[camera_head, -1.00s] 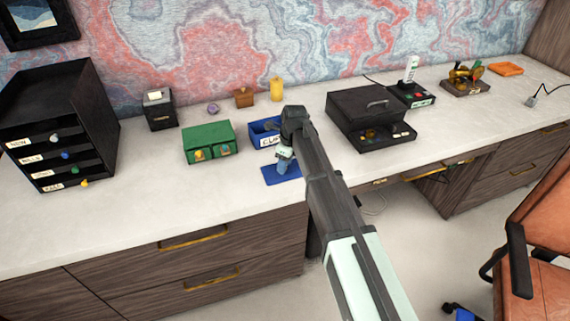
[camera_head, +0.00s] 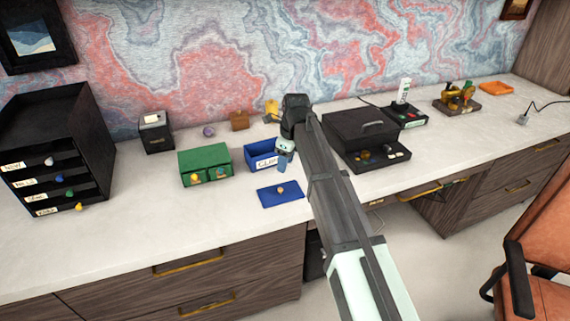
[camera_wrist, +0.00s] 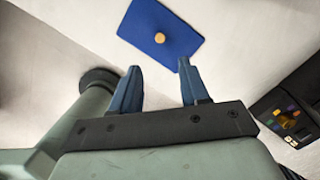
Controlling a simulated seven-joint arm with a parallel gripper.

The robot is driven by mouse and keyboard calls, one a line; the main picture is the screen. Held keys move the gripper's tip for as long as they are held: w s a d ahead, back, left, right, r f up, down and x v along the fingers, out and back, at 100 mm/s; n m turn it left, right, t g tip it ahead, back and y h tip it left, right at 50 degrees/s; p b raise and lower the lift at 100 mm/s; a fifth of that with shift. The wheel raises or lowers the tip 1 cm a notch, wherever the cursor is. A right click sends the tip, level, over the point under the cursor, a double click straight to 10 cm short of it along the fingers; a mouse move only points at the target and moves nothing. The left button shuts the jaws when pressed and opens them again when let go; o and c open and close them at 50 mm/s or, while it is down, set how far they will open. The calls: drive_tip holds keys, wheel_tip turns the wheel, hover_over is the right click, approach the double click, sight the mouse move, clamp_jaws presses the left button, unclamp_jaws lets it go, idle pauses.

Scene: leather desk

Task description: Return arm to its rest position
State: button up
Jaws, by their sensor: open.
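My gripper (camera_head: 284,160) is raised above the desk beside the blue open box with a "CLIPS"-like label (camera_head: 262,157). In the wrist view my gripper (camera_wrist: 158,88) has its two blue fingers spread apart with nothing between them. A blue mat (camera_head: 270,199) lies flat on the desk in front of the box, and a small tan round object (camera_head: 280,189) rests on it. The mat (camera_wrist: 142,28) and the tan object (camera_wrist: 160,38) also show in the wrist view, beyond the fingertips and apart from them. My arm hides part of the desk behind it.
A green two-drawer box (camera_head: 205,164) stands left of the blue box. A black drawer tower (camera_head: 75,125) is at far left. A black case (camera_head: 350,125) stands close on my arm's right. A yellow object (camera_head: 271,107) is behind my gripper. The desk's front left is clear.

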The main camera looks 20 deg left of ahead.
idle(0.4)
drive_tip(key=s+d+f+n+h, duration=0.1)
drive_tip(key=s+d+f+n, duration=0.1)
drive_tip(key=s+d+f, duration=0.6)
drive_tip(key=s+d+f+n+g+h, duration=0.15)
drive_tip(key=s+d+f+n, duration=0.25)
drive_tip(key=d+f, duration=0.95)
drive_tip(key=s+d+f+n+g, duration=0.2)
drive_tip(key=s+d+f+n, duration=0.2)
drive_tip(key=d+f, duration=0.95)
drive_tip(key=s+d+f+n+g, duration=0.1)
drive_tip(key=s+d+f, duration=0.3)
drive_tip(key=s, duration=0.4)
drive_tip(key=s+d+f+n+g, duration=0.1)
drive_tip(key=s+d+f+n, duration=0.3)
drive_tip(key=s, duration=0.5)
drive_tip(key=s+d+f+n+g, duration=0.1)
drive_tip(key=s+d+f+n, duration=0.2)
drive_tip(key=s+d+f, duration=0.3)
drive_tip(key=shift+s+f+y, duration=0.35)
drive_tip(key=shift+s+f, duration=0.1)
drive_tip(key=shift+s, duration=0.75)
